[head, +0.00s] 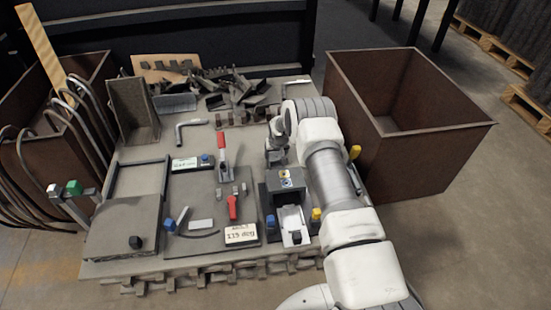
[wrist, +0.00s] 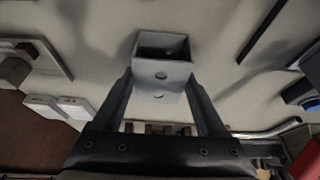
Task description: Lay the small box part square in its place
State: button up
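The small box part (wrist: 162,76) is a grey, open-ended square piece with a round hole in its near face. In the wrist view it sits between the two fingertips of my gripper (wrist: 161,88). The fingers lie against its left and right sides, so my gripper looks shut on it. In the head view my gripper (head: 276,150) is low over the table's right half, just behind a dark fixture block (head: 286,182). The box part is too small and too covered there to make out clearly.
Scrap parts (head: 240,88) lie at the back. A large brown bin (head: 430,160) stands right, close to my arm.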

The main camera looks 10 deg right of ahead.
jog(key=c, duration=0.9)
